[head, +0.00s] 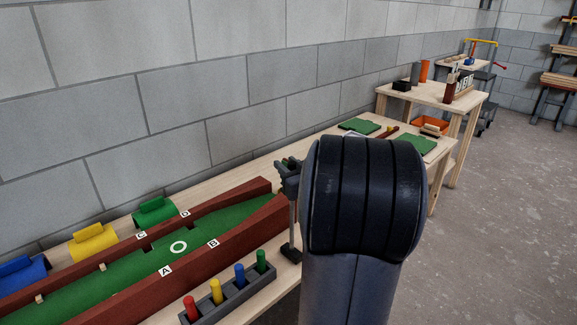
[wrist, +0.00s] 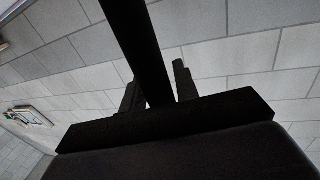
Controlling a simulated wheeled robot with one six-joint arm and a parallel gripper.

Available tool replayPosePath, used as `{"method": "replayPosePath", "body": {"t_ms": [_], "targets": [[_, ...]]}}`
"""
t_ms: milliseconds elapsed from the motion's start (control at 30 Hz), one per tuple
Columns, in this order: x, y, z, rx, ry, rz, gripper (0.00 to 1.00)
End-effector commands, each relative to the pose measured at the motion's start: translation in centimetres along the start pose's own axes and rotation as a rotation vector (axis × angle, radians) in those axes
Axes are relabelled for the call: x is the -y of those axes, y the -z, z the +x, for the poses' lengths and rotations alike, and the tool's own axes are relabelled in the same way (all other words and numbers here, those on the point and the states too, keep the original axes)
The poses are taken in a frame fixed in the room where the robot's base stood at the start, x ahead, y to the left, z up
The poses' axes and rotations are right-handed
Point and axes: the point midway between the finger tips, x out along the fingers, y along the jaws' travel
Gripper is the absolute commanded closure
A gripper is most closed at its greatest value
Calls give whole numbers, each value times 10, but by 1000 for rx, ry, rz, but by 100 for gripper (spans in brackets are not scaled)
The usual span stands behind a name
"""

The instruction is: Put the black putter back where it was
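My gripper (head: 288,168) shows in the head view left of my large dark arm link, above the near side of the bench. It is shut on the black putter (head: 293,222), which hangs upright with its dark block-shaped head low beside the red-walled lane. In the wrist view the putter's dark bar (wrist: 142,45) runs between the two fingers of my gripper (wrist: 158,88). I cannot tell whether the putter's head touches the bench. My arm hides part of the bench behind it.
A green lane (head: 150,262) with dark red walls and lettered tags lies on the bench. Blue, yellow and green cylinders (head: 155,211) line its far side. A grey rack (head: 230,297) with coloured pegs stands in front. Green mats (head: 415,145) and a second table (head: 430,93) are farther back.

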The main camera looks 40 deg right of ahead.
Motion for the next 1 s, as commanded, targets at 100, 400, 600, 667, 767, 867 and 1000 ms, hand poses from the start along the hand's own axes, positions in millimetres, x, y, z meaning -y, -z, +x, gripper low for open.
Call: {"method": "replayPosePath", "body": {"t_ms": [100,400,600,667,767,867,1000], "targets": [[0,0,0,0,0,0,61],[0,1,0,0,0,0,56],[-2,5,-16,-1,-4,-1,56],[-2,5,-28,0,-5,-1,56],[-2,5,-51,0,-6,-1,56],[-2,5,-72,-1,-7,-1,56],[-1,5,-96,-1,-4,0,56]]}}
